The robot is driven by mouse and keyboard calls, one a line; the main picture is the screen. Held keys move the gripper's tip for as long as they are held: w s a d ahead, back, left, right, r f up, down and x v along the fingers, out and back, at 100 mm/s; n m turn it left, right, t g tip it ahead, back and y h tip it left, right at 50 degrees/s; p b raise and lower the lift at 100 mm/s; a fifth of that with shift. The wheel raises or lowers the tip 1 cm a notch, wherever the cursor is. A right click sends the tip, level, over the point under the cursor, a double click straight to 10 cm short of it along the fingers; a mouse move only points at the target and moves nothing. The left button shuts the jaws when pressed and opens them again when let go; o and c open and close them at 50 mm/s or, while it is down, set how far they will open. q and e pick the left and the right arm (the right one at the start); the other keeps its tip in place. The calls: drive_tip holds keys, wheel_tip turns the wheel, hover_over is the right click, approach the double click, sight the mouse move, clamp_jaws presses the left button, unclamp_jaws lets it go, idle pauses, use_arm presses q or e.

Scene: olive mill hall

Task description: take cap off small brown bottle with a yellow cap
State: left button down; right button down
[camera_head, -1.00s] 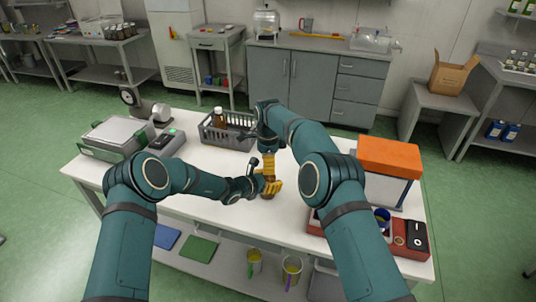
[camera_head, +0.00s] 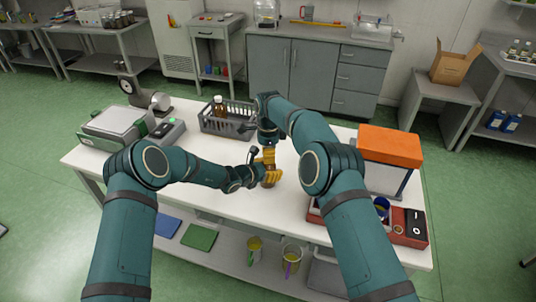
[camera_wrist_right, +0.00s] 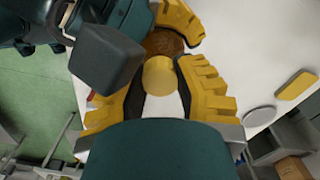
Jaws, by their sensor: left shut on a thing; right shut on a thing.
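The small brown bottle (camera_head: 268,184) is upright over the white table, partly hidden by yellow fingers. My left gripper (camera_head: 271,177) comes in from the left and is shut on the bottle's body. My right gripper (camera_head: 267,153) points down from above and is shut on the yellow cap. In the right wrist view the round yellow cap (camera_wrist_right: 160,75) sits between the right gripper's fingers (camera_wrist_right: 163,85). The brown bottle (camera_wrist_right: 163,42) shows behind it, beside a yellow finger of the left gripper. I cannot tell whether cap and bottle still touch.
A scale (camera_head: 116,131) is at the table's left. An orange-topped box (camera_head: 389,146) and a red tray (camera_head: 318,215) are at the right. The front middle of the table (camera_head: 240,203) is clear.

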drive_tip(key=n, duration=1.3)
drive_tip(key=c, duration=0.8)
unclamp_jaws()
drive_tip(key=shift+r, duration=0.1)
